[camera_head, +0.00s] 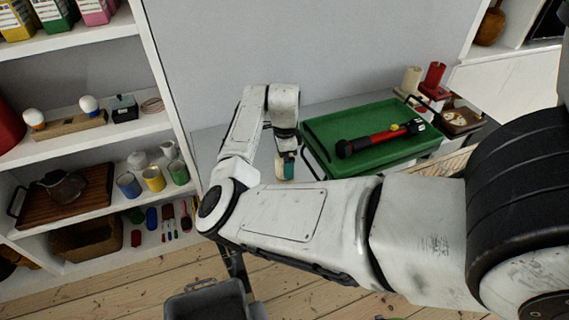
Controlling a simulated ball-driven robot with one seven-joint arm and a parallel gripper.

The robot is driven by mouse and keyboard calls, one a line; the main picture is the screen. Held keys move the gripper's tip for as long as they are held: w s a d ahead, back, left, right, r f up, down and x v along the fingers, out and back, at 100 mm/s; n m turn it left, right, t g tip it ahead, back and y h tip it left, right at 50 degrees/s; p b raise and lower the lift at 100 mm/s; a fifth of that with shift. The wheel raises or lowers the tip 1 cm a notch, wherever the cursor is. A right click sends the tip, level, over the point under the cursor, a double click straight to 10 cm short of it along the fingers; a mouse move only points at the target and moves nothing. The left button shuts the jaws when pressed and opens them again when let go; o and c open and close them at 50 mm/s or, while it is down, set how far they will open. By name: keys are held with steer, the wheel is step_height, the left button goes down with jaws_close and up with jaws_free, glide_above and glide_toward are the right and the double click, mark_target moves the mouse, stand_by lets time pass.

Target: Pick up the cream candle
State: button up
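The cream candle (411,80) is a pale upright cylinder at the back right, beyond the green tray. It stands beside a red candle (433,76), and its base is partly hidden by things around it. My gripper (285,170) points down over the grey surface left of the tray, well apart from the cream candle. A small cream and teal thing (290,169) shows at its tip. I cannot tell whether the gripper holds it or it is behind, and the fingers are too small to make out.
A green tray (318,132) with dark handles carries a red and black flashlight (376,139). Shelves with cups and boxes stand at left. A grey bin (208,303) is on the floor.

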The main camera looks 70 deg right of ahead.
steer(key=shift+f, duration=1)
steer(key=c, duration=1.2)
steer(key=shift+r, duration=0.1)
steer(key=shift+c, duration=0.3)
